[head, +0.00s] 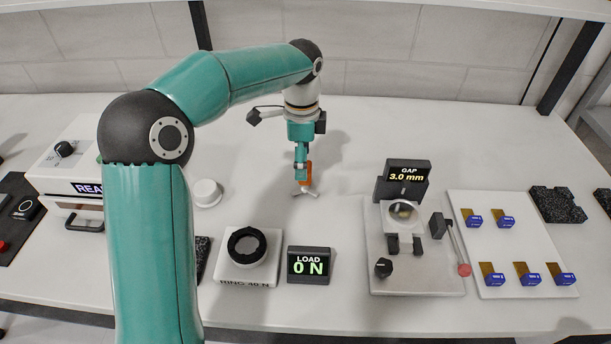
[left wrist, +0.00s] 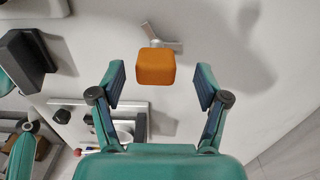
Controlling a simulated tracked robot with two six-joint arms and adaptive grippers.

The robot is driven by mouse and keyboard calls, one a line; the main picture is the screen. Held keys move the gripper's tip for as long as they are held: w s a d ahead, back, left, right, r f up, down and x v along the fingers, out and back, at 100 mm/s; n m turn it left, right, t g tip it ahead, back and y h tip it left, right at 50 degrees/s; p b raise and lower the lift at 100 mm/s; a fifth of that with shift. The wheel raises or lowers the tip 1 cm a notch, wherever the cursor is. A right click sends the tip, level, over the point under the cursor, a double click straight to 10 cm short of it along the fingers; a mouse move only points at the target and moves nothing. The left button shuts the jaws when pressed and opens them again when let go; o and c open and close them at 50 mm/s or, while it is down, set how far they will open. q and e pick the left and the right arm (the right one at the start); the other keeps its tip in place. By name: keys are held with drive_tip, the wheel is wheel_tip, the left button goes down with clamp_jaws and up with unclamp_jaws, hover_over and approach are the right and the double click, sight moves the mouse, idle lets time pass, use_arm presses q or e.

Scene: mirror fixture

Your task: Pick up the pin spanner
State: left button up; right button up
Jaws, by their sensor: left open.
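The pin spanner has an orange handle (head: 307,174) and grey metal arms (head: 305,192) spread low near the table. The handle appears to stand upright, pointing at my gripper. In the left wrist view the orange handle (left wrist: 156,67) is in the middle, with part of the grey metal (left wrist: 160,43) behind it. My left gripper (head: 302,170) points down over the spanner. In the wrist view its open fingers (left wrist: 161,82) lie on either side of the handle's line, with gaps on both sides and no contact visible. My right gripper is not in view.
A white ring fixture (head: 250,275) and a load display (head: 309,265) reading 0 N stand in front. A gap fixture (head: 415,279) stands to the right, beside a tray (head: 532,252) of several blue-and-gold pieces. A white round cap (head: 207,192) lies left. The table around the spanner is clear.

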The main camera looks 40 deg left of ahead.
sight(305, 188)
use_arm(q)
drive_tip(key=f, duration=0.4)
drive_tip(key=shift+d+f, duration=0.35)
drive_tip(key=shift+f, duration=0.05)
clamp_jaws()
